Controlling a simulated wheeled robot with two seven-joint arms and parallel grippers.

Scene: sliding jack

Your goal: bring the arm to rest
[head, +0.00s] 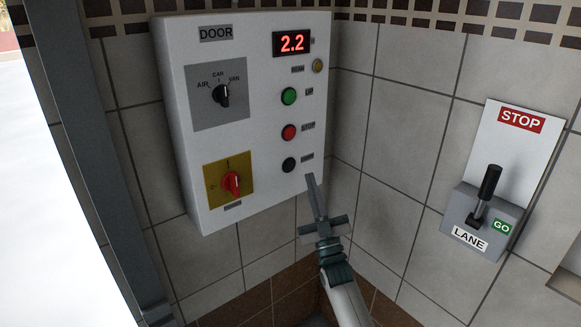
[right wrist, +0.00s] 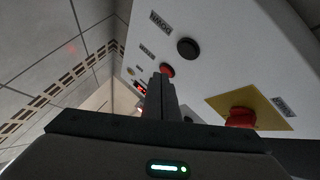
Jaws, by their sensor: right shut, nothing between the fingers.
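My right gripper (head: 314,190) points up in front of the lower right part of the white DOOR control panel (head: 265,190). Its fingers are shut with nothing between them. The fingertips are just below and right of the black lower button (head: 289,164); I cannot tell whether they touch the panel. In the right wrist view the shut fingers (right wrist: 161,85) stand up in the middle, with the black button (right wrist: 188,48) and red button (right wrist: 167,70) beyond them. My left gripper is not in view.
The panel has a red display (head: 292,43) reading 2.2, a green button (head: 289,96), a black selector knob (head: 221,95) and a red rotary switch (head: 232,183). A LANE lever box (head: 480,220) with a STOP plate hangs at right. Tiled wall lies between.

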